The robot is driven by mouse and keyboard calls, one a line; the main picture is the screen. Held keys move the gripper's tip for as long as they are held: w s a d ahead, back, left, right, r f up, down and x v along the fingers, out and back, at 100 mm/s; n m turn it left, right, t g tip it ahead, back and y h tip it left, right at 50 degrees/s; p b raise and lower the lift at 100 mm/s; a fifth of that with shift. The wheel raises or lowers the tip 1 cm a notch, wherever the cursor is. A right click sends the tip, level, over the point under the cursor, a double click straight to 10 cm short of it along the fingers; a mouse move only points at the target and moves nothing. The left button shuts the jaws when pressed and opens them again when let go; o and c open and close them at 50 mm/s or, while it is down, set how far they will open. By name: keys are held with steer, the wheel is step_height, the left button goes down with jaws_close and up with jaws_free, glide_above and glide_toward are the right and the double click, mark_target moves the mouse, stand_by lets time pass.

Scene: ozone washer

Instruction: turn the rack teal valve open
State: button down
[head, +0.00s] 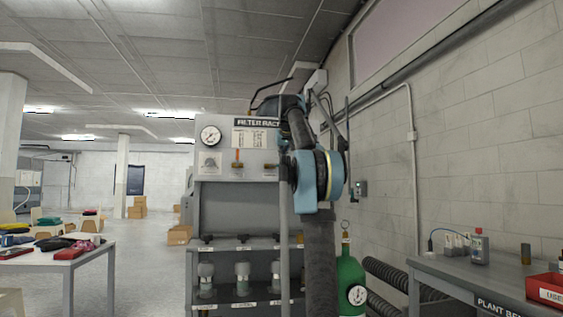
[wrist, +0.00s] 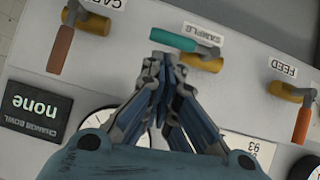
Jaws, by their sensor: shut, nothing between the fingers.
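The teal valve handle (wrist: 173,38) shows at the top middle of the wrist view, on a brass valve body (wrist: 205,62) beside an upside-down SAMPLE label (wrist: 203,33). The handle reaches left from its pivot, slightly tilted. My gripper (wrist: 160,62) is shut and empty, its fingertips just below the handle in the picture. I cannot tell whether they touch it. In the head view, the filter rack (head: 220,134) stands in the middle, and my arm covers its right side. My gripper's fingers cannot be made out there.
An orange FEED handle (wrist: 303,122) is at the right of the wrist view, and a brown-orange handle (wrist: 60,50) at the left. In the head view, a green cylinder (head: 349,275) stands right of the rack, near a bench (head: 440,268). A white table (head: 95,258) is left.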

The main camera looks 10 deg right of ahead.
steer(key=w+r+v, duration=0.1)
steer(key=v, duration=1.1)
steer(key=shift+d+r, duration=0.2)
steer(key=shift+r, duration=0.1)
steer(key=shift+f, duration=0.1)
steer(key=s+a+f+g, duration=0.1)
steer(key=s+f+g, duration=0.2)
steer(key=s+f, duration=1.3)
steer(key=s+a+f+g, duration=0.2)
steer(key=s+f, duration=1.3)
steer(key=f, duration=1.9)
steer(key=s+a+f+g, duration=0.2)
steer(key=s+f+g, duration=0.2)
steer(key=s+f, duration=1.2)
step_height(320, 180, down, 10)
steer(key=shift+s+r+m+y, duration=0.15)
steer(key=shift+s+m+y, duration=0.15)
steer(key=shift+s, duration=0.1)
steer(key=shift+a, duration=0.1)
steer(key=shift+w, duration=0.45)
